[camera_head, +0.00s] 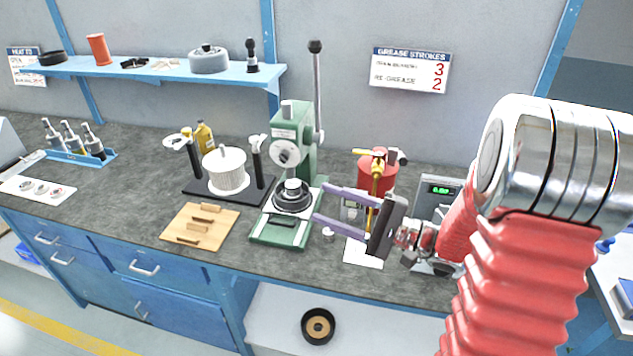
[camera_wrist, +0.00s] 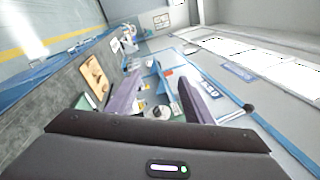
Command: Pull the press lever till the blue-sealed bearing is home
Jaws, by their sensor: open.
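The green arbor press (camera_head: 290,140) stands on the bench with its long grey lever (camera_head: 317,90) pointing nearly straight up, black knob (camera_head: 315,46) at the top. Below the ram, a dark ring-shaped part (camera_head: 292,200) with a pale cylinder (camera_head: 293,187) above it sits on the press base. I cannot make out a blue seal or how deep the bearing sits. My gripper (camera_head: 320,204) is open and empty, its two purple fingers just right of the press base and well below the knob.
A red can with a yellow-handled pump (camera_head: 376,172) stands close behind my gripper. A white spool-like part on a black stand (camera_head: 227,170) and a wooden board (camera_head: 200,226) are left of the press. A scale (camera_head: 440,190) is at right. A blue shelf (camera_head: 150,72) hangs behind.

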